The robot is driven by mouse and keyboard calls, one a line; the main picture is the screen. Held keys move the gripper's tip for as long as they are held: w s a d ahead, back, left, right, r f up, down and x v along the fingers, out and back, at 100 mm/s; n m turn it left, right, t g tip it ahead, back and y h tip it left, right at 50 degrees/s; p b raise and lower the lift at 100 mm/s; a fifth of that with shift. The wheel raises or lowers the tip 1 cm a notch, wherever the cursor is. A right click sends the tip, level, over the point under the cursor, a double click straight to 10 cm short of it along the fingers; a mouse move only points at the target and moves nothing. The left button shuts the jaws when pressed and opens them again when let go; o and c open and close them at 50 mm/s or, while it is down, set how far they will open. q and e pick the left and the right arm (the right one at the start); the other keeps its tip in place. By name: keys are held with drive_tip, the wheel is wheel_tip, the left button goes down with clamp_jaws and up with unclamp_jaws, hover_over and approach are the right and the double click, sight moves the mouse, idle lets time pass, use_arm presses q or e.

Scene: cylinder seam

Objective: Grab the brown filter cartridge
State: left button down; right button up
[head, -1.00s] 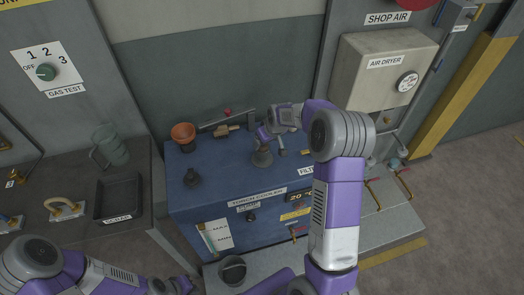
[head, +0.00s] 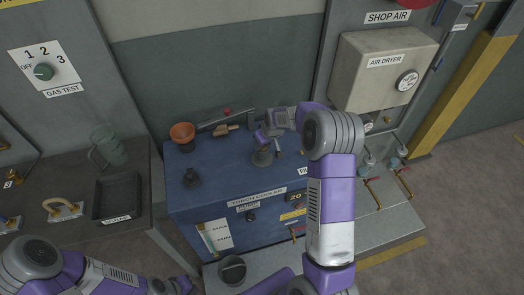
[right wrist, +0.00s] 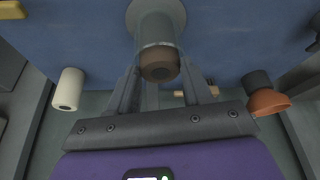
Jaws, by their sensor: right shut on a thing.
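The brown filter cartridge (right wrist: 160,68) shows its round brown end in the right wrist view, at the top of a grey, see-through-looking cylinder that stands on the blue cooler (head: 215,165). My right gripper (right wrist: 160,78) is shut on the cartridge, with one finger at each side of it. In the head view my right gripper (head: 262,140) is small and partly hidden by its own wrist, just above the grey base (head: 262,157). My left gripper (head: 174,286) is low at the bottom edge, away from the cooler; its jaw opening is not clear.
A white cylinder (right wrist: 68,88) is beside the gripper in the wrist view. A black tray (head: 118,196) sits on the left bench.

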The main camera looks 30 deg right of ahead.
wheel_tip(320, 180, up, 12)
drive_tip(key=p, duration=0.3)
drive_tip(key=shift+r+p, duration=0.25)
drive_tip(key=shift+p, duration=0.1)
drive_tip(key=shift+f, duration=0.1)
idle(0.4)
